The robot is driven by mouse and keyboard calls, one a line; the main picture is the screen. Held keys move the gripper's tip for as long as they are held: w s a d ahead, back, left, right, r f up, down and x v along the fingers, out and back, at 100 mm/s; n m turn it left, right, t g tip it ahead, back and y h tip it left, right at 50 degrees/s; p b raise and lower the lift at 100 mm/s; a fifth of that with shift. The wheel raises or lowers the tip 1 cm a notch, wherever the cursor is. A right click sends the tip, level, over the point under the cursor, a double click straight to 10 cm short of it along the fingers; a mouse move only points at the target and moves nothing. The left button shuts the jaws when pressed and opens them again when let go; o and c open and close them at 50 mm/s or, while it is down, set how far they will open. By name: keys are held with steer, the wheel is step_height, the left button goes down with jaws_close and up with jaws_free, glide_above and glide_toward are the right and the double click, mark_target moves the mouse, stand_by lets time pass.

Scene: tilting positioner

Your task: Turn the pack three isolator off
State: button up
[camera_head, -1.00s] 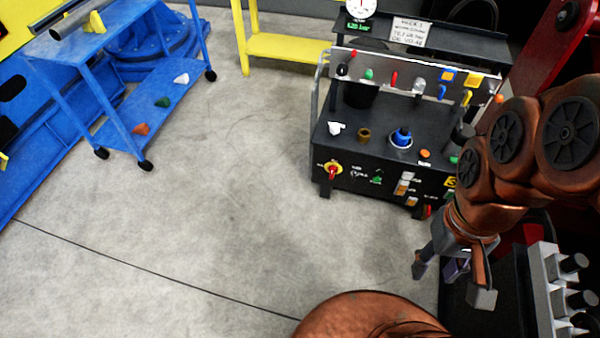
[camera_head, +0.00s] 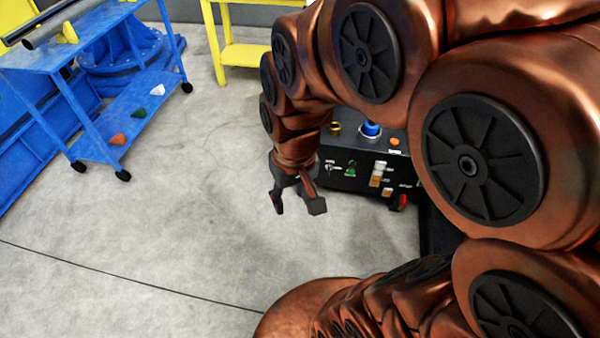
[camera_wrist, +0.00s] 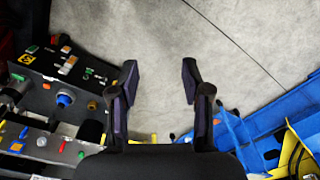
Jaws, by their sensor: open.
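The black control console (camera_head: 345,182) stands beyond my arm in the head view, mostly covered by it. It also shows at left in the wrist view (camera_wrist: 42,92). The red-and-yellow rotary isolator at its front left corner, seen a second ago, is now hidden behind my arm in the head view; I cannot make it out in the wrist view. My gripper (camera_head: 297,206) is open and empty, pointing down in front of the console's left end. In the wrist view its fingers (camera_wrist: 160,70) are apart over bare floor, with the console left of them.
A blue knob (camera_head: 371,129) and a brass fitting (camera_head: 335,128) sit on the console top. White and orange buttons (camera_head: 377,174) are on its front. A blue trolley (camera_head: 60,60) stands at left, a yellow stand (camera_head: 247,55) behind. The floor between is clear.

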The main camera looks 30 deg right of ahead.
steer(key=w+d+f+m+t+h+b, duration=0.1)
steer(key=w+d+f+t+b, duration=0.35)
steer(key=w+f, duration=0.65)
steer(key=w+d+f+m+t+h+b, duration=0.15)
steer(key=w+d+f+b, duration=0.35)
steer(key=w+f+b, duration=0.65)
steer(key=w+d+f+m+t+h+b, duration=0.25)
steer(key=w+d+f, duration=0.25)
steer(key=w+f, duration=0.7)
steer(key=w+d+f+t+h+b, duration=0.3)
steer(key=w+d+f+b, duration=0.65)
steer(key=f, duration=0.35)
steer(key=d+f+m+t+h+b, duration=0.2)
steer(key=d+f+h+b, duration=0.2)
steer(key=f+b, duration=0.8)
steer(key=shift+w+d+f, duration=0.5)
steer(key=shift+w+d, duration=0.35)
steer(key=shift+d, duration=0.05)
steer(key=shift+w+d+f, duration=0.55)
steer(key=shift+w+d, duration=0.3)
steer(key=shift+w, duration=0.05)
steer(key=shift+w+d+f, duration=0.5)
steer(key=shift+w+d, duration=0.35)
steer(key=shift+d, duration=0.05)
jaws_close()
